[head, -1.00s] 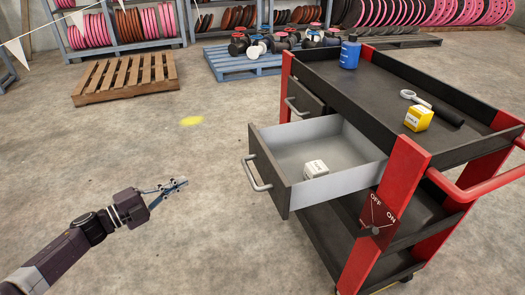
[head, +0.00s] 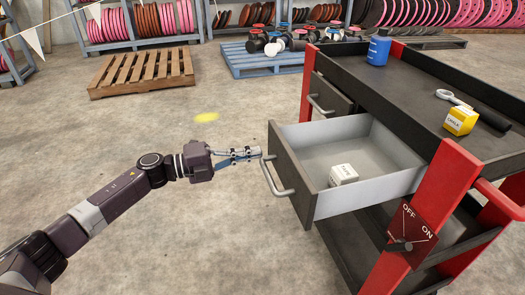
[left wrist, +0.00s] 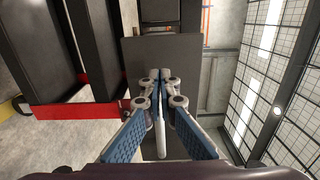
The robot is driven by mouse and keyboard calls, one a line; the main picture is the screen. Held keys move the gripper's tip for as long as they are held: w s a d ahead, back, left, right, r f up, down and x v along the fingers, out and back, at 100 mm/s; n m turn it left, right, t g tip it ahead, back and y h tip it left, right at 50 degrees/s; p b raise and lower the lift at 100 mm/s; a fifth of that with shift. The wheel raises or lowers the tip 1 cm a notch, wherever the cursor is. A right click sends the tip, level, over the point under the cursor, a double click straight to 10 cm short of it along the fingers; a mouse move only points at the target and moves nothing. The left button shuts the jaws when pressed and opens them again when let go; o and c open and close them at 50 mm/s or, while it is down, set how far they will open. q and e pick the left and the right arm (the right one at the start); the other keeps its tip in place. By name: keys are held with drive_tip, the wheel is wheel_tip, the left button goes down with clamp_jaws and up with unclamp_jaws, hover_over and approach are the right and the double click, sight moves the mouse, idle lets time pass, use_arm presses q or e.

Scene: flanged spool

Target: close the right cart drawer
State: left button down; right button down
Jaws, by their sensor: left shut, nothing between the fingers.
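The right cart drawer (head: 377,165) stands pulled out of the cart, with its grey inside showing. Its dark front panel (head: 293,172) carries a silver bar handle (head: 277,180). A small white box (head: 343,174) lies inside the drawer. My left gripper (head: 258,153) is shut and empty, close to the upper end of the handle and in front of the panel; I cannot tell whether it touches. In the left wrist view the shut fingers (left wrist: 160,82) point at a dark panel (left wrist: 160,55). My right gripper is out of view.
The other cart drawer (head: 331,93) looks shut. A switch plate (head: 411,228) is on the red front post.

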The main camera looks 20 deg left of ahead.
sight(273, 150)
use_arm(q)
drive_tip(key=shift+x, duration=1.45)
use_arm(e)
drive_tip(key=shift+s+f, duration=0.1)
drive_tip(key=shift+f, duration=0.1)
use_arm(q)
drive_tip(key=shift+w+d, duration=0.1)
